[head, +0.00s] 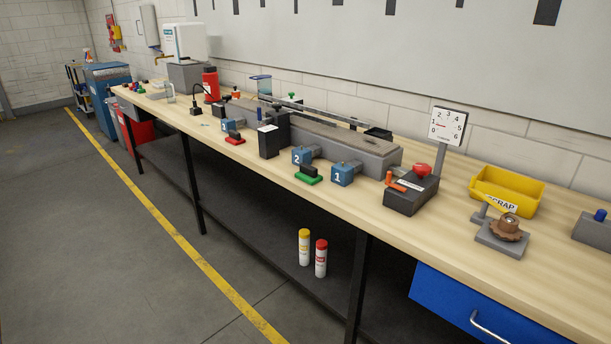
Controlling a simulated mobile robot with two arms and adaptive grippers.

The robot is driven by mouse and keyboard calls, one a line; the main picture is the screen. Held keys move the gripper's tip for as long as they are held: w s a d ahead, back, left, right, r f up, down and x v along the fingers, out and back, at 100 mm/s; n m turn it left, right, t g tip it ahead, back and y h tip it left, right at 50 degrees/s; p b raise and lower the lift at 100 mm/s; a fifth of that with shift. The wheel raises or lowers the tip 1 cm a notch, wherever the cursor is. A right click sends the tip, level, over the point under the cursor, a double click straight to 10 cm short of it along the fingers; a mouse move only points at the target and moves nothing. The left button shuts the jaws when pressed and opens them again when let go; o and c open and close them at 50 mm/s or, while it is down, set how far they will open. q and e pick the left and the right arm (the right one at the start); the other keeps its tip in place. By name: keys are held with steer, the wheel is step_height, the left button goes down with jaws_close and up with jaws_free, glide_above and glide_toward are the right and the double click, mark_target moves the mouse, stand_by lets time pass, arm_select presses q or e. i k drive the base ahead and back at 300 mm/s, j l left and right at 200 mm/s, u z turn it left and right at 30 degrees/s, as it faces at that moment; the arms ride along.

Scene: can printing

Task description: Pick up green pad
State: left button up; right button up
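A green pad (308,178) with a black block-shaped grip on top lies near the front edge of the long wooden workbench (430,228). It sits in front of the blue block marked 2 (302,156) and left of the blue block marked 1 (343,175). A similar red pad (235,139) with a black grip lies farther along the bench to the left. Neither of my grippers is in view.
A black box (268,141) stands left of the green pad, before a grey conveyor (335,140). A dark box with a red button (411,194) and a yellow scrap bin (507,190) are to the right. The floor (110,250) along the bench is clear.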

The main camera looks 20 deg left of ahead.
mark_target(308, 174)
steer(key=i+j, duration=0.3)
steer(key=i, duration=0.2)
steer(key=i+j+z, duration=0.15)
steer(key=i+j, duration=0.15)
steer(key=i, duration=0.2)
